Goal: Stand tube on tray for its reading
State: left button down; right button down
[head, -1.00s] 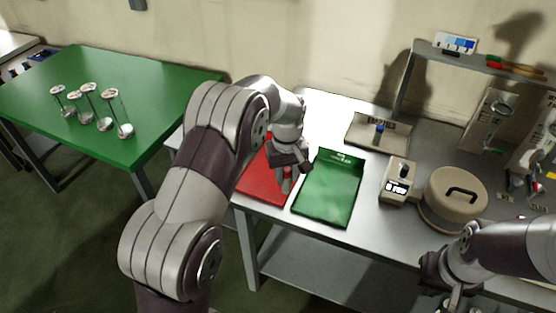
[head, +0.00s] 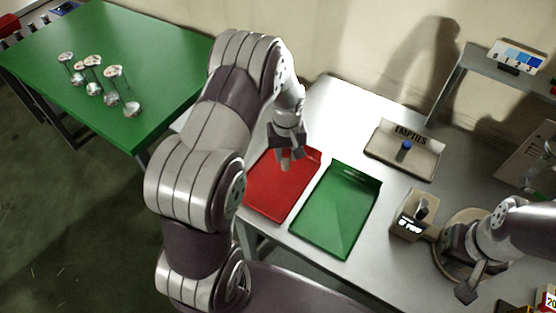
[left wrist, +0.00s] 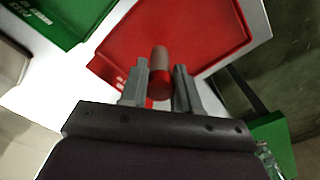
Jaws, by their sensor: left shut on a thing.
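My left gripper (head: 288,155) is over the far part of the red tray (head: 272,190). In the left wrist view my left gripper (left wrist: 158,92) is shut on a small tube (left wrist: 160,58), with a red end between the fingers and a grey-brown end pointing away over the red tray (left wrist: 190,25). I cannot tell whether the tube touches the tray. The green tray (head: 335,215) lies to the right and looks empty. My right gripper (head: 470,288) is at the lower right, by the round beige vessel; its jaw opening is unclear.
A beige tray marked EMPTIES (head: 430,160) holds a blue-capped item (head: 404,148). A small box with a lit display (head: 408,226) stands beside the round beige vessel (head: 450,262). Several glass vessels (head: 112,85) stand on the green table (head: 165,60) at left. A shelf (head: 490,68) is at right.

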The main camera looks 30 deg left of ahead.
pick_arm(q)
jog(key=f, duration=0.2)
jog(key=a+f+p, duration=0.1)
jog(key=a+f, duration=0.1)
jog(key=f, duration=0.1)
jog(key=shift+s+f+p, duration=0.35)
jog(key=shift+s+f, duration=0.1)
jog(key=shift+f, duration=0.3)
jog(key=c, duration=0.8)
grip_release()
jog(key=shift+r, duration=0.1)
pick_arm(e)
jog(key=shift+w+r, duration=0.5)
jog(key=shift+r, duration=0.3)
